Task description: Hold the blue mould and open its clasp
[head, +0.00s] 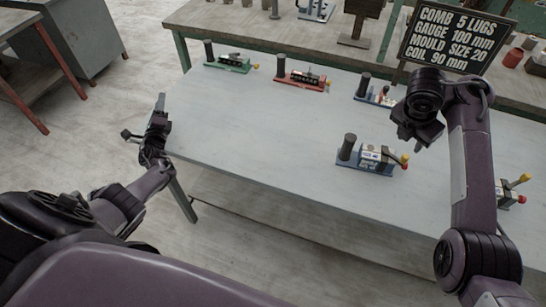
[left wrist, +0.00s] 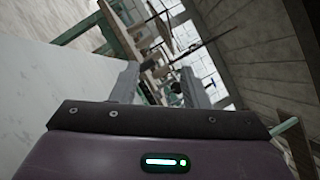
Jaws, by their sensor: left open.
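A blue-based mould (head: 371,154) stands upright on the grey table, right of the middle, with a dark cylinder, a pale labelled block and a lever with yellow and red ends. Another blue-based one (head: 374,95) stands further back, partly covered by my right arm. My left gripper (head: 150,121) is at the table's left edge, far from both; in the left wrist view its fingers (left wrist: 158,82) are apart with nothing between them. My right gripper (head: 418,132) hangs above and right of the nearer blue mould, apart from it; its fingers are too dark to tell.
A green mould (head: 231,63) and a red one (head: 303,79) stand along the table's back edge. Another device (head: 508,197) is partly hidden behind my right arm. A black sign (head: 455,38) stands at the back. The table's left and middle (head: 250,125) are clear.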

